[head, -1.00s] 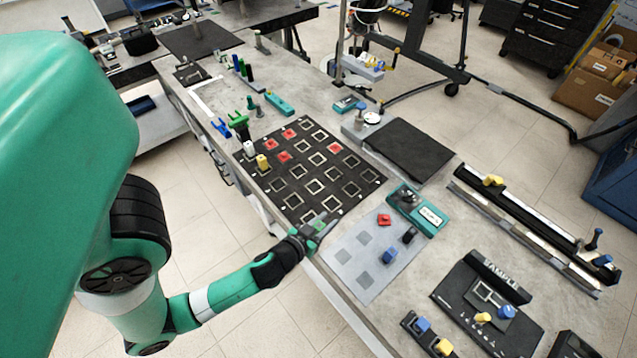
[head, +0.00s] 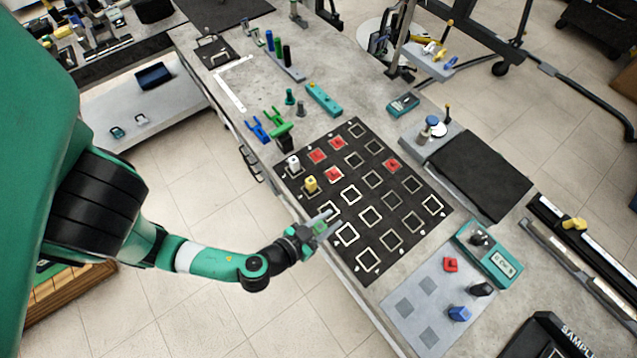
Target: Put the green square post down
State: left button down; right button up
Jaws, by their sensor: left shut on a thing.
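My left gripper (head: 326,222) is shut on the green square post (head: 320,229), which shows as a small green patch between the fingers. The gripper holds it over the near left edge of the black mat (head: 403,232) with white square outlines. The fingers hide most of the post, and I cannot tell whether it touches the mat. On the mat stand a white post (head: 293,163), a yellow post (head: 311,184) and several red pieces (head: 393,166). My right gripper is not in view.
A grey pad (head: 437,300) to the lower right bears a red piece (head: 450,265), a black piece (head: 481,289) and a blue piece (head: 459,313). A teal meter (head: 489,254) stands beside it. Several outlined squares on the mat are empty.

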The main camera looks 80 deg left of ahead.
pick_arm(q)
jog(key=shift+m+t+h, duration=0.3)
jog(key=shift+m+h, duration=0.1)
jog(key=shift+h, duration=0.1)
jog(key=w+a+f+b, duration=0.1)
jog(key=a+f+b, duration=0.1)
jog(key=a, duration=0.1)
jog(key=w+a+f+b, duration=0.1)
jog(key=w+a+f, duration=0.1)
jog(key=a+f, duration=0.1)
jog(key=w+a+f+b, duration=0.2)
jog(key=a+f, duration=0.1)
jog(key=shift+a+f+b, duration=0.1)
jog(key=shift+f+b, duration=0.1)
jog(key=shift+b, duration=0.1)
jog(key=shift+w+a+f+b, duration=0.1)
jog(key=shift+a+f+b, duration=0.1)
jog(key=shift+f+b, duration=0.15)
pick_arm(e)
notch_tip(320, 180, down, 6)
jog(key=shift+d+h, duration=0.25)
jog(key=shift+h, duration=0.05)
